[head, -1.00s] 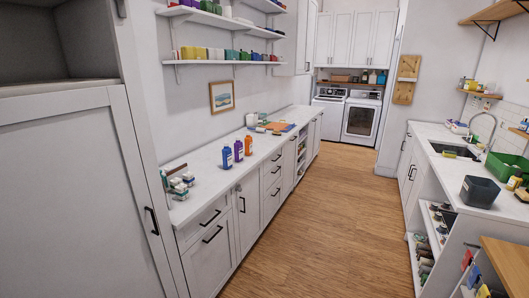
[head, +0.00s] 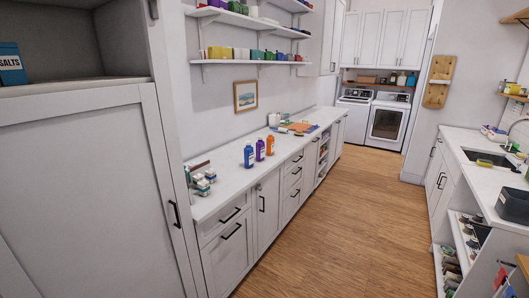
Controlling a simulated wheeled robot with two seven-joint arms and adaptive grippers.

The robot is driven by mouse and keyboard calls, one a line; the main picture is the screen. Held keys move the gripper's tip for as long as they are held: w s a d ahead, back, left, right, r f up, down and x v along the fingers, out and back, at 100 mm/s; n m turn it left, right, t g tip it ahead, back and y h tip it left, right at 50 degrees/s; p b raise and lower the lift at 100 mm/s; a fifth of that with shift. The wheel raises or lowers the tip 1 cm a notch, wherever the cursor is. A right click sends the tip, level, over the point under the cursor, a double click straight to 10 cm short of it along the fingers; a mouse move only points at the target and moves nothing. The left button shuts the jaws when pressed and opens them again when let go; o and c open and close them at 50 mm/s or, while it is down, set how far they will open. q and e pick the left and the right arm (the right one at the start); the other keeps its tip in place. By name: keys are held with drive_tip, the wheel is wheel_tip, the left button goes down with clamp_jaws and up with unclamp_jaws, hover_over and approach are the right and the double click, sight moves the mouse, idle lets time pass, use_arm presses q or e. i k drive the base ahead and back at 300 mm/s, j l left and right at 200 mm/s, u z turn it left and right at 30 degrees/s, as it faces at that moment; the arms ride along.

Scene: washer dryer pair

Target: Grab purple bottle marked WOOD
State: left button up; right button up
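A purple bottle (head: 260,149) stands upright on the white left-hand counter (head: 236,175), in the head view. It is the middle one of three bottles in a row. A blue bottle (head: 249,156) stands to its left and an orange bottle (head: 270,145) to its right. Their labels are too small to read. Neither of my grippers shows in the head view.
A tall grey cabinet (head: 85,190) fills the left side. Small boxes (head: 203,182) sit at the counter's near end. The wooden floor (head: 345,220) between the counters is clear. A right-hand counter holds a sink (head: 490,158) and a dark bin (head: 513,206).

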sight(260, 144)
drive_tip(key=i+l+z, duration=0.1)
drive_tip(key=i+l, duration=0.15)
drive_tip(key=i, duration=0.25)
drive_tip(key=i+l, duration=0.25)
drive_tip(key=i, duration=0.2)
drive_tip(key=i+l+z, duration=0.15)
drive_tip(key=i, duration=0.35)
drive_tip(key=i+l, duration=0.25)
drive_tip(key=i, duration=0.25)
drive_tip(key=l+z, duration=0.05)
